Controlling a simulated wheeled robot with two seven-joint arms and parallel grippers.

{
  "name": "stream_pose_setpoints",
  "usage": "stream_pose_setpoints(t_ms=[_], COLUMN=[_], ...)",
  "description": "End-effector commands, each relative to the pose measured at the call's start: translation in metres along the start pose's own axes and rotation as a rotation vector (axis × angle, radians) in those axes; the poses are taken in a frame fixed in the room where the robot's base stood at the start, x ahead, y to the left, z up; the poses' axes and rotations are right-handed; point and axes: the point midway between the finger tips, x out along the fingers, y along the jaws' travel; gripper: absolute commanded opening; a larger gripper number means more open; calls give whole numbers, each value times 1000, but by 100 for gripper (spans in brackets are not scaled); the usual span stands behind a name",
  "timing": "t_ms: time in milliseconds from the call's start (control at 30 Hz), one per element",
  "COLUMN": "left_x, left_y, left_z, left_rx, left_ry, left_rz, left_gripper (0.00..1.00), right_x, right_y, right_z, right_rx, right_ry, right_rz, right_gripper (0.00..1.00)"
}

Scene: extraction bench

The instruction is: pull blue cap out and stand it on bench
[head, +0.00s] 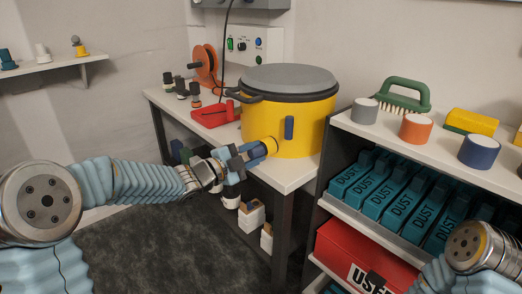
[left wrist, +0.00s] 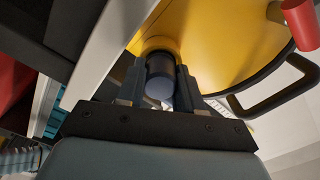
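The blue cap (head: 257,153) sits at the yellow port (head: 271,145) low on the side of a yellow drum (head: 290,115). In the left wrist view the cap (left wrist: 160,75) is a dark blue cylinder pointing toward me, its far end against the yellow port. My left gripper (head: 246,158) is at the cap, with one finger on each side; in the left wrist view the fingers (left wrist: 160,85) show no clear gap beside it. My right gripper is out of view; only part of my right arm shows at the lower right.
The drum with its grey lid stands on the white bench (head: 285,178). A red tray (head: 210,115), an orange reel (head: 206,65) and small dark-topped pieces are behind left. A shelf (head: 350,125) at right holds a green brush (head: 402,95), coloured cylinders and teal DUST boxes (head: 390,190).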

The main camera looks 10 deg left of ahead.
Motion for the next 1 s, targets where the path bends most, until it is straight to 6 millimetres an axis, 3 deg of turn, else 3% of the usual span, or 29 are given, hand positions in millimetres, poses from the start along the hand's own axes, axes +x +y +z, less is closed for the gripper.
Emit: stream_pose_setpoints(t_ms=[33, 133, 1000], left_x=[0, 0, -25], left_y=[0, 0, 0], left_z=[0, 0, 0], left_rx=[0, 0, 0], left_ry=[0, 0, 0], left_rz=[0, 1, 0], left_gripper=[13, 0, 0], right_x=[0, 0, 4], right_y=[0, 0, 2], right_z=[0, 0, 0], right_rx=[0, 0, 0], right_ry=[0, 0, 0], right_rz=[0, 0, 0], right_gripper=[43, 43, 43])
